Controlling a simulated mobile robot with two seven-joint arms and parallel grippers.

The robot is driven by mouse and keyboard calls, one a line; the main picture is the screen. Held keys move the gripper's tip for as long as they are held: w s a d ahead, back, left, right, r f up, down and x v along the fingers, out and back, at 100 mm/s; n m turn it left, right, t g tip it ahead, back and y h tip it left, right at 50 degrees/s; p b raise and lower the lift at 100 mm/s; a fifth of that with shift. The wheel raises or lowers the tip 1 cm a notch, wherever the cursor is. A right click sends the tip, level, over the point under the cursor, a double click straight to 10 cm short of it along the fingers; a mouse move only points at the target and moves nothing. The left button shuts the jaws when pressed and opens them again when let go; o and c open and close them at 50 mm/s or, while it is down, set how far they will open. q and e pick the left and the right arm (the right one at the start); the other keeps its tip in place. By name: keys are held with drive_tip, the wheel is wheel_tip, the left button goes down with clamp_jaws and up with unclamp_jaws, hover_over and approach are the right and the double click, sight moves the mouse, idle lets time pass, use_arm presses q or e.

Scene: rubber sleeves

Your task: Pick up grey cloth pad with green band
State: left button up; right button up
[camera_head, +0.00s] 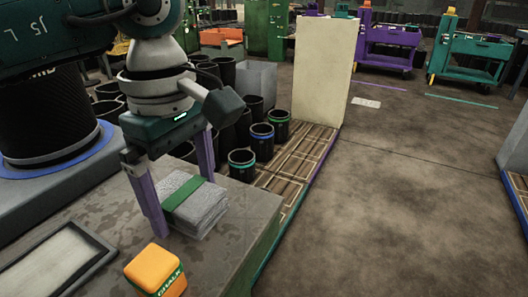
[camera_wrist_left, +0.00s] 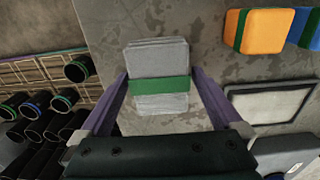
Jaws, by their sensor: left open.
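The grey cloth pad with a green band (camera_head: 205,208) lies flat on the grey table near its right edge. In the left wrist view the folded pad (camera_wrist_left: 157,60) shows its green band (camera_wrist_left: 160,86) running across it. My left gripper (camera_head: 184,198) is open and points down, with one purple finger on either side of the pad at about its band. In the left wrist view the left gripper's fingers (camera_wrist_left: 172,98) flank the pad with a gap on both sides. I cannot tell how low the fingertips are. My right gripper is not in view.
An orange chalk block (camera_head: 155,272) stands in front of the pad. A framed grey tray (camera_head: 62,262) lies at left. Several black rubber sleeves (camera_head: 242,165) stand on a slatted pallet (camera_head: 300,160) beyond the table edge. A blue block (camera_wrist_left: 305,28) shows in the left wrist view.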

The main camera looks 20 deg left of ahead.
sight(183, 192)
use_arm(q)
drive_tip(key=shift+c, duration=0.4)
drive_tip(key=c, duration=1.1)
drive_tip(key=shift+r, duration=0.2)
wheel_tip(183, 192, up, 20)
drive_tip(key=p, duration=0.4)
drive_tip(key=shift+f, duration=0.1)
drive_tip(key=o, duration=0.8)
drive_tip(key=c, duration=0.6)
drive_tip(key=shift+f, duration=0.1)
drive_tip(key=shift+c, duration=0.2)
